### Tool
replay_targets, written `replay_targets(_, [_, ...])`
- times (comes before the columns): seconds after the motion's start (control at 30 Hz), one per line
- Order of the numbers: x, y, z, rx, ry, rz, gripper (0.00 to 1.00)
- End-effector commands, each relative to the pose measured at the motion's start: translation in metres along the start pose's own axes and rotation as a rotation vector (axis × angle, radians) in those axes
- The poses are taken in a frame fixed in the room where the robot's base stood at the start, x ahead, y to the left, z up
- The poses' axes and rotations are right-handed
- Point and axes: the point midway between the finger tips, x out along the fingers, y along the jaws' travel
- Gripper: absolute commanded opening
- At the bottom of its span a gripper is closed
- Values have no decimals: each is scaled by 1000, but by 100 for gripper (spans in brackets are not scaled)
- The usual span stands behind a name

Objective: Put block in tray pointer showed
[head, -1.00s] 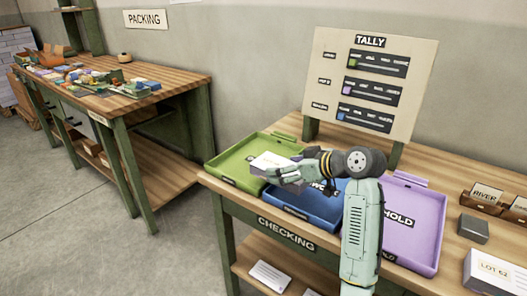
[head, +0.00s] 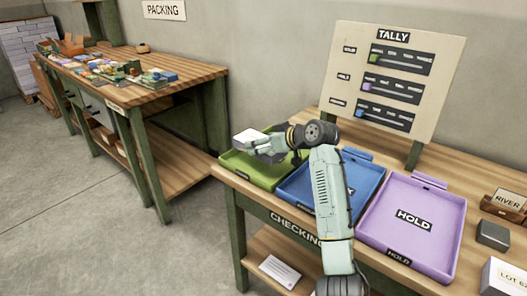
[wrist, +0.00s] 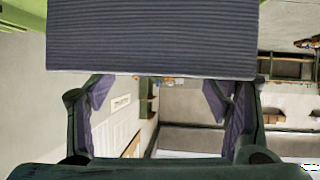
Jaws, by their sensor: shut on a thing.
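My gripper (head: 262,147) is shut on a white paper block (head: 247,134). It holds the block above the back of the green tray (head: 238,171). In the wrist view the block (wrist: 150,40) shows its ridged page edges at the top, between the fingers. The blue tray (head: 294,191) is in the middle, partly hidden by my arm. The purple tray (head: 388,235), marked HOLD, is at the right. A TALLY board (head: 345,60) stands behind, with green, purple and blue square markers at the left of its black strips; its small print is unreadable.
Another white block (head: 505,278) marked LOT lies at the right edge. A dark grey block (head: 492,235) and a wooden holder marked RIVER (head: 507,199) are near it. The packing table (head: 180,76) with clutter stands at the left.

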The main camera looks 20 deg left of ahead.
Motion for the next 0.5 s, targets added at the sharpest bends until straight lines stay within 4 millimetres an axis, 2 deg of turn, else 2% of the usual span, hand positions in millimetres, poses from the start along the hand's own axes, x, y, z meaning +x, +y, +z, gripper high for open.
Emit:
replay_targets(0.23, [16, -1, 30, 0, 1, 1, 21])
replay_targets(0.5, [15, -1, 29, -1, 2, 1, 21])
